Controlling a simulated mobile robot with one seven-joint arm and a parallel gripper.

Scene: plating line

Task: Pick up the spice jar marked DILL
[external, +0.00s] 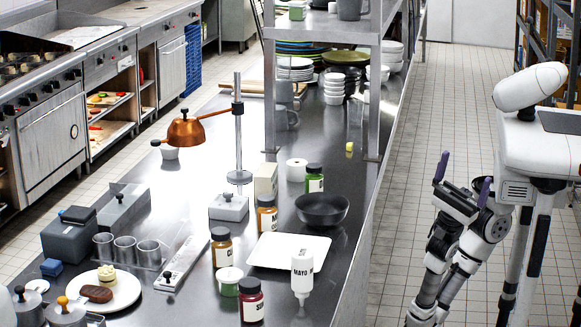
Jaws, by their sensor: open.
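Several spice jars with dark lids and white labels stand upright on the steel counter (205,215). One has green contents (315,184) and stands farthest back, behind the black bowl. An orange-brown jar (266,221), an amber jar (222,256) and a dark red jar (251,309) stand nearer the front. The label print is too small to read surely, so I cannot tell which says DILL. My gripper (463,180) is open and empty, fingers pointing up, off the counter's right side and well apart from all the jars.
A black bowl (322,212), a white tray (270,252) and a MAYO bottle (302,272) stand along the counter's right part. A shelf post (376,100) rises near the right edge. A copper heat lamp (186,131) hangs farther left. The tiled floor by the counter is clear.

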